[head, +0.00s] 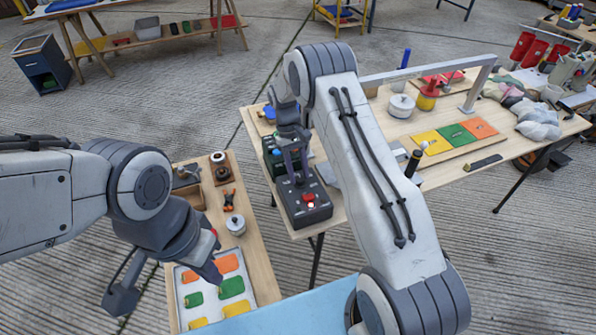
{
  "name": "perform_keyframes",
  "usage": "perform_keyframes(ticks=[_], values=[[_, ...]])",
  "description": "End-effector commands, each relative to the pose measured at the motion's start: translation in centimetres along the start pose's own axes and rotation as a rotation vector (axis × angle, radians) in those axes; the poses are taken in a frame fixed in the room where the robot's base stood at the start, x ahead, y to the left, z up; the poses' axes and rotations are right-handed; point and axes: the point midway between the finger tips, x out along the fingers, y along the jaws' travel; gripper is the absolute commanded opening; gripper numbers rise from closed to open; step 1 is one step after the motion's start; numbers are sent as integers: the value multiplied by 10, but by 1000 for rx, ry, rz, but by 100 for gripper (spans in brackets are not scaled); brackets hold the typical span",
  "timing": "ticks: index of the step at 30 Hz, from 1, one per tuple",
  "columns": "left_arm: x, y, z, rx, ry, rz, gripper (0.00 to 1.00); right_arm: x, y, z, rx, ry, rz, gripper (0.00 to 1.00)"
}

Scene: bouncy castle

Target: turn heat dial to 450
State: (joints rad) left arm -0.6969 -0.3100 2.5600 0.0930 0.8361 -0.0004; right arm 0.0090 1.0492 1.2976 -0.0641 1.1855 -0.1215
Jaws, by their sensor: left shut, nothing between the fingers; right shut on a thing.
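A black control box (306,207) stands near the left edge of the right-hand wooden table. It has a red switch (309,197) and a small bright light on its top. My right gripper (296,178) points down onto the back part of the box top and is shut on the heat dial there. The fingers hide the dial and its markings, so I cannot read its setting. My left gripper (214,275) is shut and empty, low over a white tray (178,283) on the left-hand bench.
The tray holds orange, green and yellow pieces. A white pot (236,225) and orange-handled pliers (229,201) are behind it. The right table also carries a mat of coloured patches (456,137), a metal frame (430,70) and a white pot (401,106).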

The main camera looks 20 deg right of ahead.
Motion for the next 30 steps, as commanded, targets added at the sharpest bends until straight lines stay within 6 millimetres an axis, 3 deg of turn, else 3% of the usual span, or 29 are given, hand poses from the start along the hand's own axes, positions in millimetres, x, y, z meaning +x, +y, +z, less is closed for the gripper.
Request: perform_keyframes(ticks=[18,30], values=[[-8,1,0,0,0,0,0,-1,7,1,533,5,-219,0],[-12,1,-1,0,0,0,0,1,9,2,765,6,-315,0]])
